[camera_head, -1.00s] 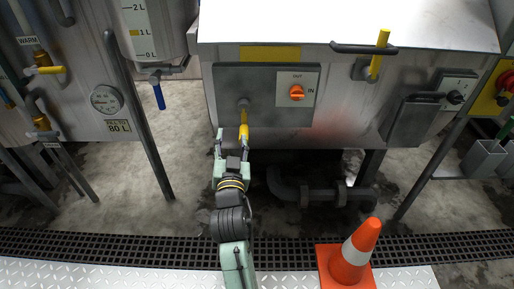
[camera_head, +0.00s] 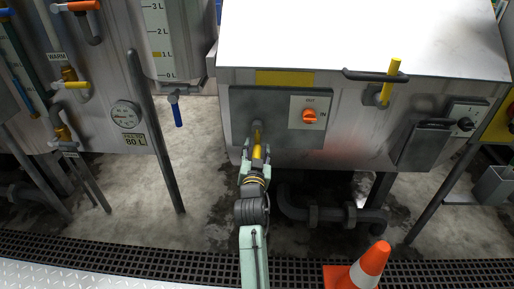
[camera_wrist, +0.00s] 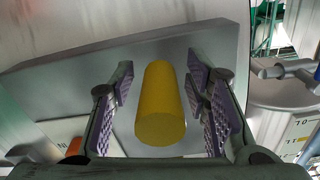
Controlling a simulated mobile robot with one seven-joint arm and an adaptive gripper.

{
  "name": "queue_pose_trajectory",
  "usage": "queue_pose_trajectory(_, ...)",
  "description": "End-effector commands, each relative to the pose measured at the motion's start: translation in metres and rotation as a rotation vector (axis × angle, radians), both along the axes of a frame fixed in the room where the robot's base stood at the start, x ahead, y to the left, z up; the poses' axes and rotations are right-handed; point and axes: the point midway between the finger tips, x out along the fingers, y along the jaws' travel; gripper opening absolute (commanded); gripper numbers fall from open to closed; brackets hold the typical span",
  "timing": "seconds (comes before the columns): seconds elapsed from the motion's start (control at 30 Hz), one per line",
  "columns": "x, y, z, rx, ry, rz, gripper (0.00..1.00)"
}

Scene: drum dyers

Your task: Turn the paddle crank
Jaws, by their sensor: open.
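A crank with a yellow handle (camera_head: 257,151) and a grey hub (camera_head: 257,131) is mounted on the dark grey panel (camera_head: 272,100) on the front of a steel tank. The handle hangs down from the hub. My gripper (camera_head: 255,158) is at this handle. In the wrist view the yellow handle (camera_wrist: 161,105) stands between the two open fingers, with a visible gap on each side. The fingers point towards the panel (camera_wrist: 110,70). The hub is hidden behind the handle in the wrist view.
An orange IN/OUT knob (camera_head: 309,116) sits right of the crank. Another yellow handle (camera_head: 391,80) stands further right on the tank. Dark pipes (camera_head: 330,213) run under the tank. An orange cone (camera_head: 366,268) stands at the front.

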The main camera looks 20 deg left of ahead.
Motion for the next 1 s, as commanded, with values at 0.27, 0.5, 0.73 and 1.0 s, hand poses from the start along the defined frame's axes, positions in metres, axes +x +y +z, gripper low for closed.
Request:
queue_pose_trajectory(0.27, 0.002, 0.0007, -0.0005, 0.0, 0.0, 0.0, 0.43)
queue_pose_trajectory(0.5, 0.0018, 0.0006, -0.0005, 0.0, 0.001, 0.0, 0.28)
queue_pose_trajectory(0.73, 0.0017, 0.0006, -0.0005, 0.0, 0.001, 0.0, 0.13)
queue_pose_trajectory(1.0, 0.0017, 0.0006, -0.0005, 0.0, 0.001, 0.0, 0.0)
